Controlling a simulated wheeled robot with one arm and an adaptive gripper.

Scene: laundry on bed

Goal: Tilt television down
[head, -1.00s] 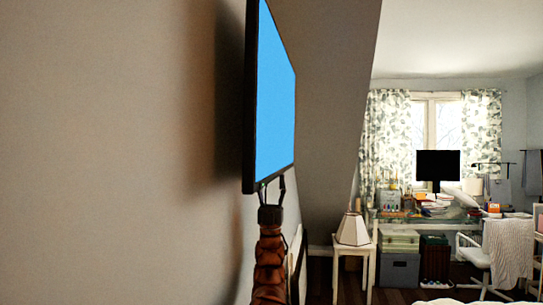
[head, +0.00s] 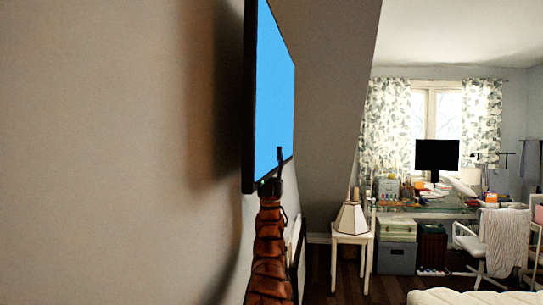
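The television (head: 272,95) is a thin dark-framed panel with a plain blue screen, mounted on the left wall and seen nearly edge-on. Its tilt looks close to upright. My gripper (head: 278,168) is raised from below at the television's lower edge. One dark finger stands in front of the lower part of the screen. The other finger is not clearly seen against the dark frame, so I cannot tell the opening or whether it touches the television.
The wall (head: 100,150) is bare on the left. A lamp (head: 351,218) on a white side table (head: 352,240), a cluttered desk (head: 425,210) with a black monitor (head: 437,155), and a white chair (head: 468,245) stand at the back. White bedding (head: 470,297) shows at lower right.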

